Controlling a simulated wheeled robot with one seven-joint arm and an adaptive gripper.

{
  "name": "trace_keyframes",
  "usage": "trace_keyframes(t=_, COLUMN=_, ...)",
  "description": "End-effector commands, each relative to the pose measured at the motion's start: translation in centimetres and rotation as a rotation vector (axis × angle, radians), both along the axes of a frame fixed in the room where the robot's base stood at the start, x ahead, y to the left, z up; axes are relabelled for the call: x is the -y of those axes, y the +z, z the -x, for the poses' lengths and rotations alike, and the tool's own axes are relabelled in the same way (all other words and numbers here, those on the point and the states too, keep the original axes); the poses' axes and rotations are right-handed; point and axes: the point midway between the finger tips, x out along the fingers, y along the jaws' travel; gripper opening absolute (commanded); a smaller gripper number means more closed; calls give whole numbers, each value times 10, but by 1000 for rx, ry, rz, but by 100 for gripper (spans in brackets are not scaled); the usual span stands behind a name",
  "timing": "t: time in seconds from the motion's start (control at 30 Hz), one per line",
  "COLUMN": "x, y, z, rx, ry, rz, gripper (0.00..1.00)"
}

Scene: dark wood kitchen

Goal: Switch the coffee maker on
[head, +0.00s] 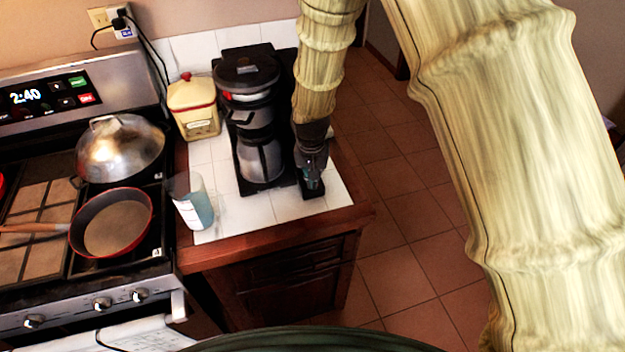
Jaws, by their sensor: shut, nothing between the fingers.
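The coffee maker (247,75) stands upright on the white-tiled counter, with a dark body and a silver carafe (261,160) in its lower part. Its switch is too small or hidden to make out. My gripper (312,188) points down just to the right of the carafe, low over the right side of the coffee maker's dark base. It is shut and empty. I cannot tell whether its fingertips touch the base. My arm and gripper hide part of the coffee maker's right side.
A cream canister (194,108) with a red-trimmed lid and a clear measuring cup (191,203) stand left of the coffee maker. The stove (164,265) with a domed pot (120,148) and a red pan (112,222) is further left. Open tiled floor (405,215) lies right.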

Motion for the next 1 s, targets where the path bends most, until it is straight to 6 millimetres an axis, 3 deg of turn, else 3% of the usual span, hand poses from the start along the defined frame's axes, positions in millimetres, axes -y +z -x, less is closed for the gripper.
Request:
trace_keyframes(t=0.37, x=0, y=1, z=0, rx=0, ry=0, rz=0, gripper=0)
trace_keyframes(t=1.0, x=0, y=39, z=0, rx=0, ry=0, rz=0, gripper=0)
